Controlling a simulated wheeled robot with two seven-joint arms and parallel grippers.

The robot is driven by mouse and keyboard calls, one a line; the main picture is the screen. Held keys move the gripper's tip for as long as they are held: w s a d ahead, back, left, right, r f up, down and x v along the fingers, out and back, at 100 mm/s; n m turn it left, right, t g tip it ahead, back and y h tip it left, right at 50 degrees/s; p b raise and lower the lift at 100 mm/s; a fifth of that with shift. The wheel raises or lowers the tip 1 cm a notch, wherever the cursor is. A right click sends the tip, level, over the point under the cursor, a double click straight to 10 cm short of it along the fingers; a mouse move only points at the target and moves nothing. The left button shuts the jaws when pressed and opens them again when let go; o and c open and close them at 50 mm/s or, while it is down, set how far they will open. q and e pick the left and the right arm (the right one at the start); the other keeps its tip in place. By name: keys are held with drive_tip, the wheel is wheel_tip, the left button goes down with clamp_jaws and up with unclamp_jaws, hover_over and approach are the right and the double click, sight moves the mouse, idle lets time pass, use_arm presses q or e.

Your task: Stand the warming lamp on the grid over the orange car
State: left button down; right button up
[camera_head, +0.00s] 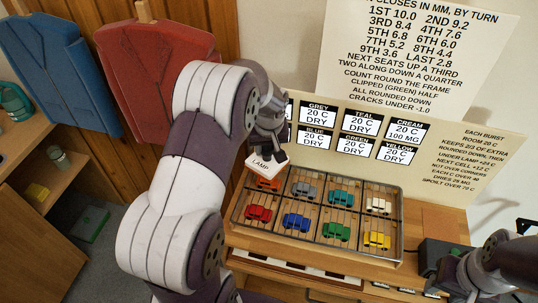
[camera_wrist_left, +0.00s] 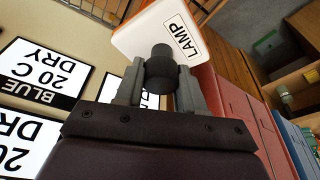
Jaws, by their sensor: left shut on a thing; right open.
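The warming lamp (camera_head: 265,163) is a white block labelled LAMP, with an orange edge and a dark knob in the left wrist view (camera_wrist_left: 160,65). My left gripper (camera_head: 271,150) is shut on that knob. The orange car (camera_head: 268,183) is in the far-left cell of the gridded tray (camera_head: 317,253). The lamp is at the back of that cell and hides part of the car. I cannot tell whether the lamp touches the grid. My right gripper (camera_head: 441,280) is open at the lower right, by a dark box.
Several other cars, including the red car (camera_head: 259,213) and grey car (camera_head: 305,190), fill the other cells. A dark box (camera_head: 436,252) stands right of the tray. A label board (camera_head: 470,150) stands behind. Bare wood table (camera_head: 442,222) shows at right.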

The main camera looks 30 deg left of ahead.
sight(268, 159)
use_arm(q)
drive_tip(key=shift+w+x, duration=0.15)
drive_tip(key=shift+x, duration=0.6)
drive_tip(key=shift+w+x, duration=0.15)
drive_tip(key=shift+x, duration=0.65)
wheel_tip(268, 159, down, 3)
drive_tip(key=shift+d+f+p, duration=0.1)
drive_tip(key=shift+f+p, duration=0.05)
drive_tip(key=shift+p, duration=0.4)
drive_tip(key=shift+w+f, duration=0.2)
drive_tip(key=shift+f, duration=0.25)
drive_tip(key=c, duration=0.7)
unclamp_jaws()
